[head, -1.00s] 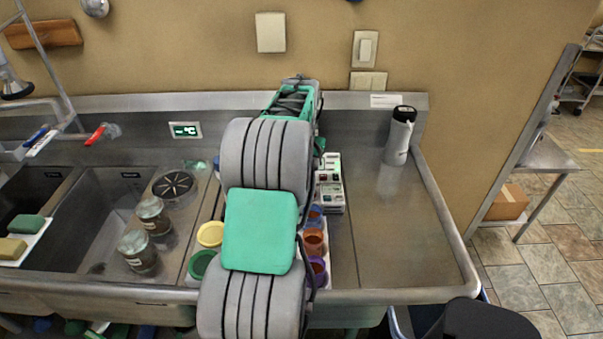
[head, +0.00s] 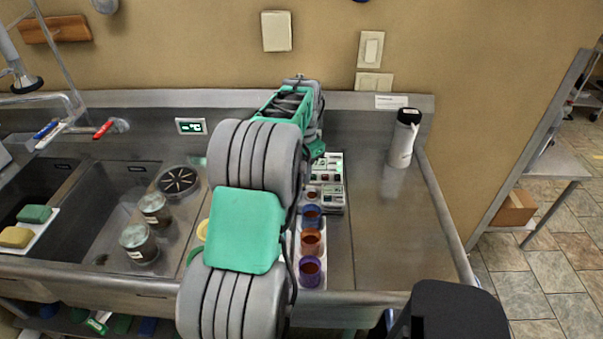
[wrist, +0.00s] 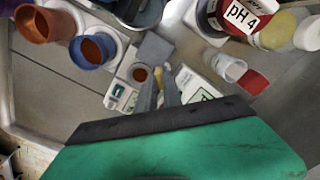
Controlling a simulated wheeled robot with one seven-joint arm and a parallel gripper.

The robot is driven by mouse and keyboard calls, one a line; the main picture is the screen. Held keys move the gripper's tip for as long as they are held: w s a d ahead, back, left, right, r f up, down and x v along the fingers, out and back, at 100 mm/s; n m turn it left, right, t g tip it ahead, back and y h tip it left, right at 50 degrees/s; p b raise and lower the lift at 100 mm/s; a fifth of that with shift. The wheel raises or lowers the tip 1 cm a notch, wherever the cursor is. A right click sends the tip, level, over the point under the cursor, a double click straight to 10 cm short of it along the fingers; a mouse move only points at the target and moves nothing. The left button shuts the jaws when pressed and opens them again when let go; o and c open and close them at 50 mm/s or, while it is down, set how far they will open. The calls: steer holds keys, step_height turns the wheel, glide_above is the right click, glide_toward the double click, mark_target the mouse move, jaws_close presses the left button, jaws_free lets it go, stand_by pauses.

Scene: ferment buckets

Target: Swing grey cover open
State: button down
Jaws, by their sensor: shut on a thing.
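The grey cover (wrist: 153,50) shows in the wrist view as a small flat grey piece beside a reddish-brown round opening, among white units with labels. My gripper (wrist: 163,88) reaches in from below with its narrow grey fingers close together at the cover's near edge. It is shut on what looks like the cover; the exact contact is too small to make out. In the head view the white units (head: 330,183) stand on the counter just right of my arm, which hides the gripper's fingers there.
Blue (head: 311,217), orange (head: 311,242) and purple (head: 310,272) cups stand in a row near my arm. A pH 4 bottle (wrist: 243,15) stands close by in the wrist view. A white flask (head: 403,140) stands at the back right. The right counter (head: 385,240) is mostly clear.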

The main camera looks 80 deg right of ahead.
steer(key=c, duration=1.5)
jaws_free()
step_height(320, 180, up, 8)
steer(key=shift+f+b, duration=0.1)
steer(key=shift+b, duration=0.45)
